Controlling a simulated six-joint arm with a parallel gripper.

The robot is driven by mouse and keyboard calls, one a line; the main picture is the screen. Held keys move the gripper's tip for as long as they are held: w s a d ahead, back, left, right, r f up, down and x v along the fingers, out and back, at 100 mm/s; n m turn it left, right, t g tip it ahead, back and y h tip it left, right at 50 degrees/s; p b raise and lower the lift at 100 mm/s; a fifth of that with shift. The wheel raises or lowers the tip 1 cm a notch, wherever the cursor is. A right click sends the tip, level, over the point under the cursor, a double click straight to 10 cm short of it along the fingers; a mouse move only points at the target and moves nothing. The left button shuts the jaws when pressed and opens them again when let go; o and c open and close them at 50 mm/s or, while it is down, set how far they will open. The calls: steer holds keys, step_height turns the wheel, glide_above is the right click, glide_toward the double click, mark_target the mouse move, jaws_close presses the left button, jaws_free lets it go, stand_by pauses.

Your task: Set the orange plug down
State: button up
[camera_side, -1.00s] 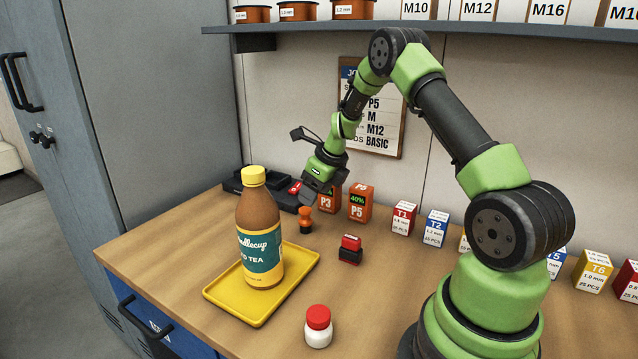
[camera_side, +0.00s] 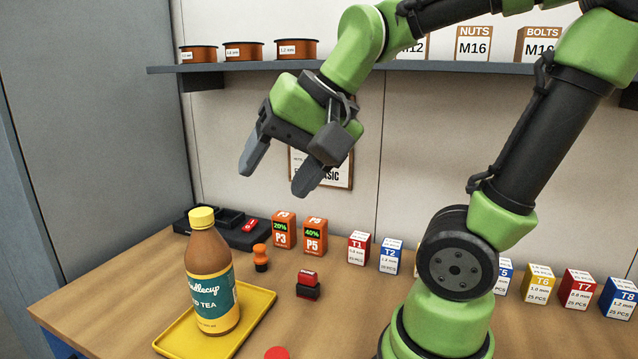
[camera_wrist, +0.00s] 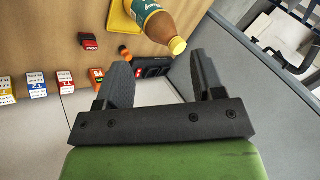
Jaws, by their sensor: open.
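The orange plug (camera_side: 261,257), a small orange piece with a black lower part, stands upright on the wooden bench (camera_side: 120,283), in front of the black compartment tray. It also shows in the wrist view (camera_wrist: 125,53), small and just beyond my left finger. My gripper (camera_side: 279,172) is open and empty, high above the bench and well clear of the plug. In the wrist view my gripper (camera_wrist: 160,75) shows both fingers spread with nothing between them.
A tea bottle (camera_side: 212,280) stands on a yellow tray (camera_side: 258,306) beside the plug. A black compartment tray (camera_side: 245,238), orange boxes (camera_side: 314,237) and a red-black block (camera_side: 308,285) are nearby. Numbered boxes (camera_side: 358,249) line the wall below a shelf (camera_side: 250,67).

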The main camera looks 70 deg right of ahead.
steer(key=s+a+n, duration=0.2)
steer(key=s+n, duration=0.3)
steer(key=n, duration=0.1)
steer(key=shift+s+f+t, duration=0.3)
steer(key=shift+s, duration=0.05)
stand_by(0.7)
